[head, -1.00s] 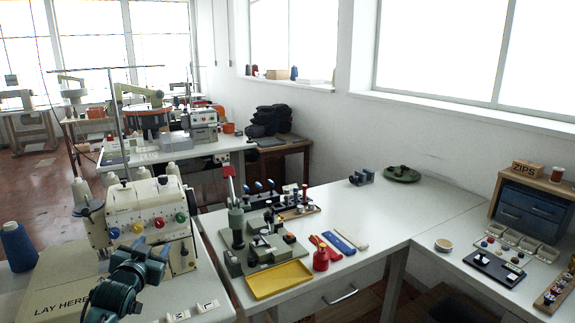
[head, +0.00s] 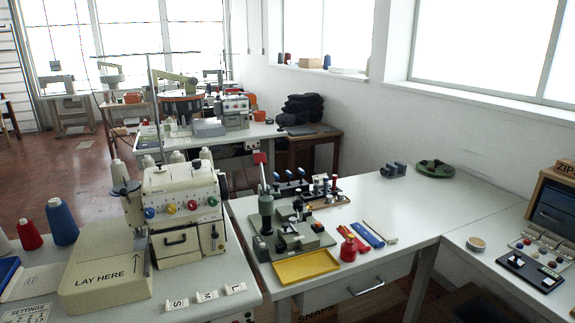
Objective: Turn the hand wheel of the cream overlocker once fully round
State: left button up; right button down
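The cream overlocker (head: 183,203) stands on the near left table, with coloured dials in blue, red, yellow and green across its front. A dark rounded part (head: 223,187) shows at its right side, mostly hidden behind the body. It may be the hand wheel, but I cannot tell for certain. Neither of my grippers is in the head view.
A cream block marked LAY HERE (head: 105,272) sits left of the overlocker. S, M and L markers (head: 207,297) stand in front. A green press (head: 287,232) and yellow tray (head: 306,266) are on the table to the right. Another overlocker (head: 233,108) stands behind.

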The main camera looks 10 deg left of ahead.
aim_at(223, 183)
jog(key=i+l, duration=0.15)
jog(key=l, duration=0.25)
jog(key=i+l, duration=0.1)
jog(key=l, duration=0.35)
jog(key=i+l, duration=0.15)
jog(key=l, duration=0.25)
jog(key=i+l, duration=0.15)
jog(key=l, duration=0.25)
jog(key=l+u, duration=0.1)
jog(key=u, duration=0.4)
jog(key=l+u, duration=0.15)
jog(key=u, duration=0.3)
jog(key=l+u, duration=0.15)
jog(key=u, duration=0.35)
